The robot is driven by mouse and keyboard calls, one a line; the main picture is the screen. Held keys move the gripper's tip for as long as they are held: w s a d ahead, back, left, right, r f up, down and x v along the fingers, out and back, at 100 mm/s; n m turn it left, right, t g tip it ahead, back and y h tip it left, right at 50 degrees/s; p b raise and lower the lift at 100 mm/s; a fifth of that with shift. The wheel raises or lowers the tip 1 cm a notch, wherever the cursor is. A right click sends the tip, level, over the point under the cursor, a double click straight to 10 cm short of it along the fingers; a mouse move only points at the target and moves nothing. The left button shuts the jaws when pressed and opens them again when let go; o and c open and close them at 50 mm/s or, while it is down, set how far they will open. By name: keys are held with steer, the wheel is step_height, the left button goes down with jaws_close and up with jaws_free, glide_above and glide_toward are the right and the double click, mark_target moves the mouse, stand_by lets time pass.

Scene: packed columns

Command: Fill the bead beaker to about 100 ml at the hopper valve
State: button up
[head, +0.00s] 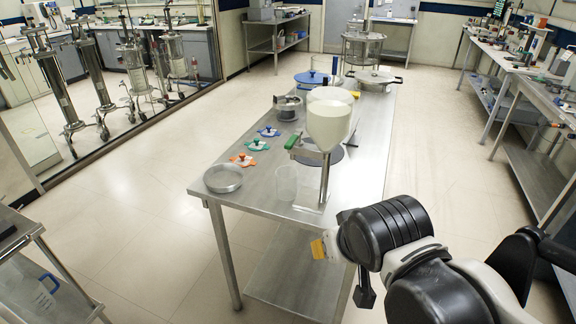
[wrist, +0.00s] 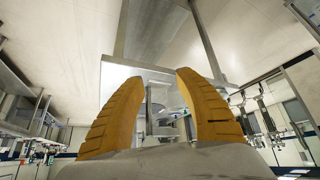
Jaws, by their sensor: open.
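The hopper (head: 329,122) is a white funnel on a steel post at the near end of the steel table. Its valve has a green handle (head: 292,140) pointing left. A clear beaker (head: 286,183) stands upright below the handle, left of the post; it looks empty, but its graduations are too small to read. My gripper (head: 318,248) is off the table's near right edge, apart from beaker and valve. In the wrist view its two orange fingers (wrist: 158,78) are spread with nothing between them.
The steel table (head: 245,192) also holds a shallow round dish (head: 223,178), small orange, green and blue-handled pieces (head: 257,145), a blue-lidded pot (head: 311,79) and a steel lidded pot (head: 375,79). A side bench (head: 535,90) stands at right. The floor between is clear.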

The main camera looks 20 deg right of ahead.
steer(key=w+d+m+h, duration=0.1)
steer(key=w+d+h, duration=0.1)
steer(key=w, duration=0.3)
steer(key=m+t+h+p, duration=0.1)
steer(key=m+t+h, duration=0.5)
steer(key=t+h, duration=0.2)
glide_toward(287, 147)
steer(key=x, duration=0.2)
steer(key=b+x, duration=0.2)
steer(key=x, duration=0.8)
steer(key=shift+w+d, duration=0.2)
steer(key=shift+w, duration=0.15)
jaws_close()
